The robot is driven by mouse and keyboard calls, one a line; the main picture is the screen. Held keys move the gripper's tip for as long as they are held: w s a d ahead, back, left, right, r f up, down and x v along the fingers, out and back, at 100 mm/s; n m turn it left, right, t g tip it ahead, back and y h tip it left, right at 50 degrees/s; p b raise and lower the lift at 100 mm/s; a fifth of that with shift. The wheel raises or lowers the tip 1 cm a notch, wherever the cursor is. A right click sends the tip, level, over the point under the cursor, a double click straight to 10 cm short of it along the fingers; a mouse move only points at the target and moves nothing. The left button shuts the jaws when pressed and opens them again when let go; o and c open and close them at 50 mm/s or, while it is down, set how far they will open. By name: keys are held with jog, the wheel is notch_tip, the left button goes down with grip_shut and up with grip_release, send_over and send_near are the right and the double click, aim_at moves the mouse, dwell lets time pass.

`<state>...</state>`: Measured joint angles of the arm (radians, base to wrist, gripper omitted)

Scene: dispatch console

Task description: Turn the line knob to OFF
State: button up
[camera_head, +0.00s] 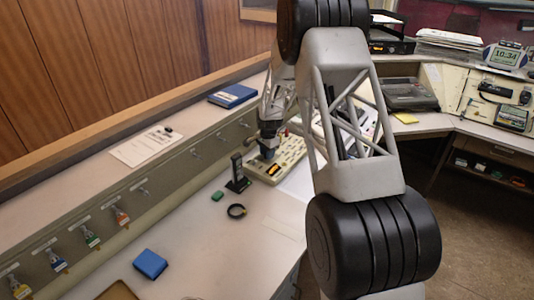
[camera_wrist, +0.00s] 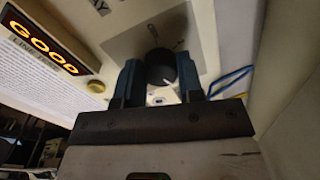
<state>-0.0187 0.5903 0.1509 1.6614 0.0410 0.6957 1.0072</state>
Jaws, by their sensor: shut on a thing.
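The line knob (camera_wrist: 160,68) is a round black knob on a cream panel (camera_wrist: 110,40) in the wrist view. My gripper (camera_wrist: 158,74) has one blue-grey finger on each side of the knob and is shut on it. The fingers hide the knob's sides. Thin marks show on the panel above the knob, but I cannot tell which setting it points to. In the head view my gripper (camera_head: 268,142) reaches down to the cream console (camera_head: 288,160) on the desk, and the knob is hidden there.
An amber display (camera_wrist: 42,43) reading GOOD sits left of the knob. Keys hang along the ledge front. The near desk is mostly clear.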

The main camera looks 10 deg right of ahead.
jog(key=n, duration=0.3)
jog(key=shift+n, duration=0.3)
jog(key=n, duration=0.3)
jog(key=shift+d+n, duration=0.1)
jog(key=shift+n, duration=0.3)
jog(key=n, duration=0.3)
jog(key=shift+n+g, duration=0.3)
jog(key=n, duration=0.3)
jog(key=shift+d+n, duration=0.1)
jog(key=shift+n, duration=0.2)
jog(key=n, duration=0.3)
jog(key=shift+w+n, duration=0.1)
jog(key=shift+n, duration=0.2)
jog(key=n, duration=0.3)
jog(key=shift+n, duration=0.3)
jog(key=n, duration=0.7)
jog(key=shift+w+g, duration=0.15)
jog(key=shift+g, duration=0.15)
jog(key=o, duration=0.9)
